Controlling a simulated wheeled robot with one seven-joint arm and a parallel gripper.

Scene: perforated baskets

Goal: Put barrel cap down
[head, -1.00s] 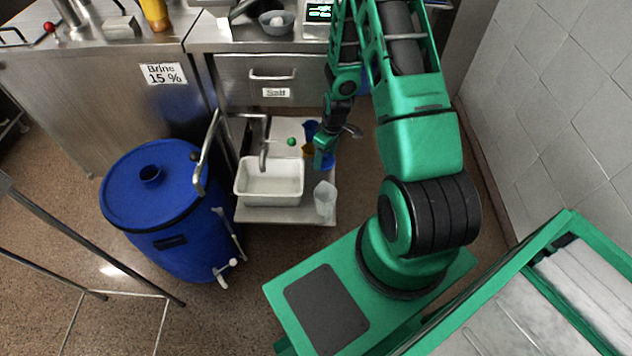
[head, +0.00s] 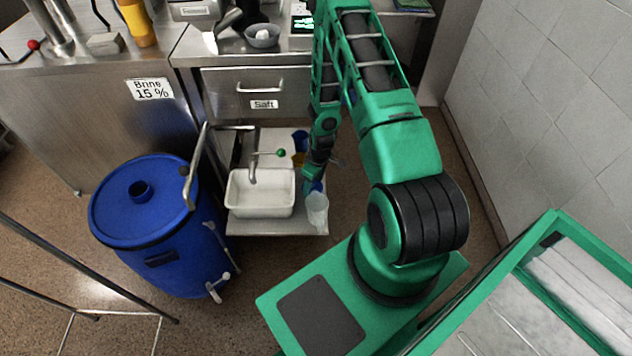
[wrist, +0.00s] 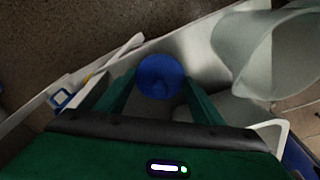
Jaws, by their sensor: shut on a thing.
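The barrel cap (wrist: 160,76) is a round blue piece between my gripper's two green fingers in the wrist view. My gripper (wrist: 160,92) is shut on it. In the head view my gripper (head: 312,184) is low over the metal shelf, right of the white tub and just behind the translucent jug. A little blue shows beside the fingers there. Whether the cap touches the shelf is unclear. The blue barrel (head: 165,245) stands on the floor at left, with an open round neck on its lid.
The white tub (head: 261,212) stands on the shelf (head: 285,228), left of my gripper. The jug (head: 317,210) stands close at the shelf's front right; it looms large in the wrist view (wrist: 262,48). Blue and yellow items (head: 299,150) lie behind. A tap reaches over the tub.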

